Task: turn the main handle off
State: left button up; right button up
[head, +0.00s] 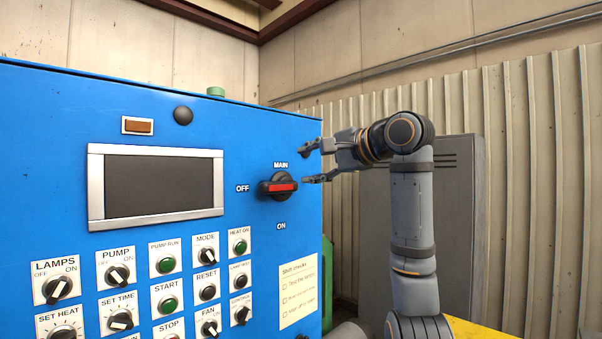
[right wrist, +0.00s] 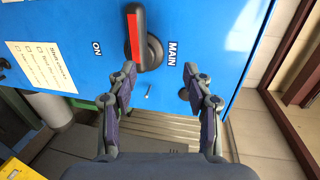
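The main handle (head: 278,187) is a black rotary switch with a red bar, on the right part of the blue panel. Its bar lies about horizontal, in line with the OFF label at its left; ON is below and MAIN above. It also shows at the top of the right wrist view (right wrist: 135,36), where the picture is turned sideways. My right gripper (head: 305,164) is open and empty, just right of and slightly above the handle. Its two fingers (right wrist: 158,75) are wide apart with nothing between them. I cannot tell whether a fingertip touches the handle. My left gripper is not in view.
The blue panel (head: 50,120) has a grey screen (head: 155,187) and several knobs and buttons at lower left. A checklist sheet (head: 298,290) hangs below the handle. A grey cabinet (head: 460,200) stands behind my right arm.

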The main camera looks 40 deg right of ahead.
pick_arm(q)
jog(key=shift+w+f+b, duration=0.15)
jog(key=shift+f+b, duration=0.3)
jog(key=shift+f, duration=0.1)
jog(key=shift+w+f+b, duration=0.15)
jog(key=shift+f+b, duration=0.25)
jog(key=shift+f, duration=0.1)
pick_arm(e)
jog(key=s, duration=0.2)
jog(key=s+f, duration=0.1)
jog(key=shift+d, duration=0.3)
jog(key=shift+w, duration=0.1)
